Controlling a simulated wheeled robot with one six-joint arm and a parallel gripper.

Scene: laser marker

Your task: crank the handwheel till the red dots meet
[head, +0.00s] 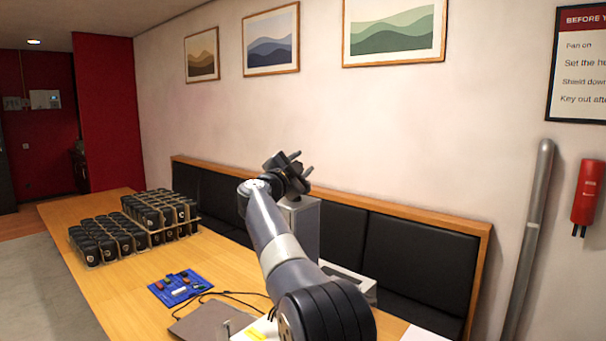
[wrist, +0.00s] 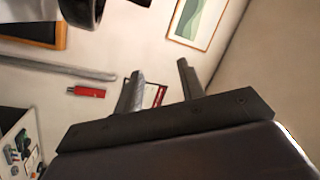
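The laser marker (head: 308,226) stands on the wooden table as a grey column with a pale base, largely hidden behind my arm. My gripper (head: 304,162) is raised at the top of the column in the head view, its fingers apart and pointing up to the right. In the wrist view my gripper (wrist: 160,72) shows two spread fingers with nothing between them but the distant wall and a framed sign. A dark rounded part (wrist: 82,10) cuts into the top edge there; I cannot tell whether it is the handwheel. No red dots show in either view.
Black cups in racks (head: 150,217) stand at the table's left. A blue mat (head: 180,287) with small items, a grey flat case (head: 208,320) and cables lie nearer. A black padded bench (head: 415,255) runs along the wall behind. A red extinguisher (head: 587,192) hangs at right.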

